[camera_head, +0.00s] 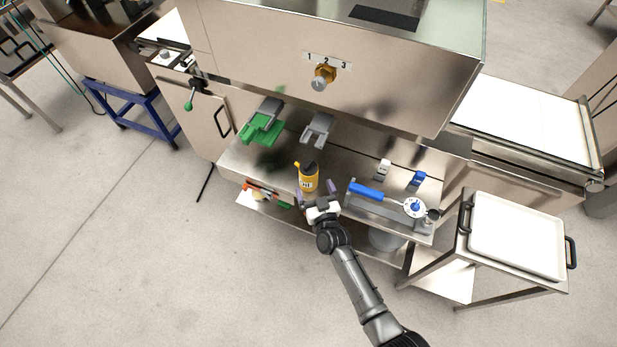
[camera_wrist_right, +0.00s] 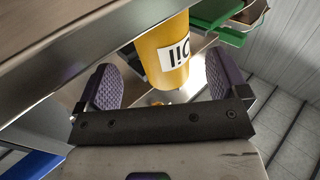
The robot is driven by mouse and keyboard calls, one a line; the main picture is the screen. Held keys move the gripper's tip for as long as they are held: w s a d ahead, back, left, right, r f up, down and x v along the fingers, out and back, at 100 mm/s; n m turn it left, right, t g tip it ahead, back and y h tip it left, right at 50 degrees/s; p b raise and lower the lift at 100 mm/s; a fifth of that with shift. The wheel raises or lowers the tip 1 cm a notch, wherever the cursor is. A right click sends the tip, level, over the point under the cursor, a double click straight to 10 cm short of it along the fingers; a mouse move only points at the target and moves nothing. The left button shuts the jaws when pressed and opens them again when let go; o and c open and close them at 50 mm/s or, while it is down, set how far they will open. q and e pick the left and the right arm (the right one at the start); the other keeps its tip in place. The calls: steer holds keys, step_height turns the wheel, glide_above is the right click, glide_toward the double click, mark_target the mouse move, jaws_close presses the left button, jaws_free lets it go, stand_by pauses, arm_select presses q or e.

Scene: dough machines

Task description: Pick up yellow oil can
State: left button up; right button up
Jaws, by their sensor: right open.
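The yellow oil can (camera_head: 308,179) has a black top and a white label. It stands upright on the metal shelf of the machine in the head view. In the right wrist view the yellow oil can (camera_wrist_right: 164,50) shows up close, beyond and between the two purple finger pads, its top cut off by the frame. My right gripper (camera_head: 318,196) is open just in front of the can. In the right wrist view my right gripper (camera_wrist_right: 164,88) has its fingers wide apart with nothing gripped; contact with the can cannot be told. My left gripper is not in view.
A blue-handled tool with a round dial (camera_head: 371,192) lies right of the can. Green (camera_head: 262,127) and grey (camera_head: 317,127) brackets sit behind it. The machine body (camera_head: 270,50) overhangs the shelf. A cart with a white tray (camera_head: 515,235) stands at right.

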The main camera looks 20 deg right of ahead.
mark_target(312, 184)
steer(key=shift+w+r+b, duration=0.2)
steer(key=shift+w+b, duration=0.9)
steer(key=shift+w, duration=1.65)
steer(key=c, duration=1.1)
steer(key=shift+c, duration=0.2)
steer(key=shift+r, duration=0.2)
step_height(312, 184, up, 18)
steer(key=p, duration=1.8)
steer(key=shift+f, duration=0.15)
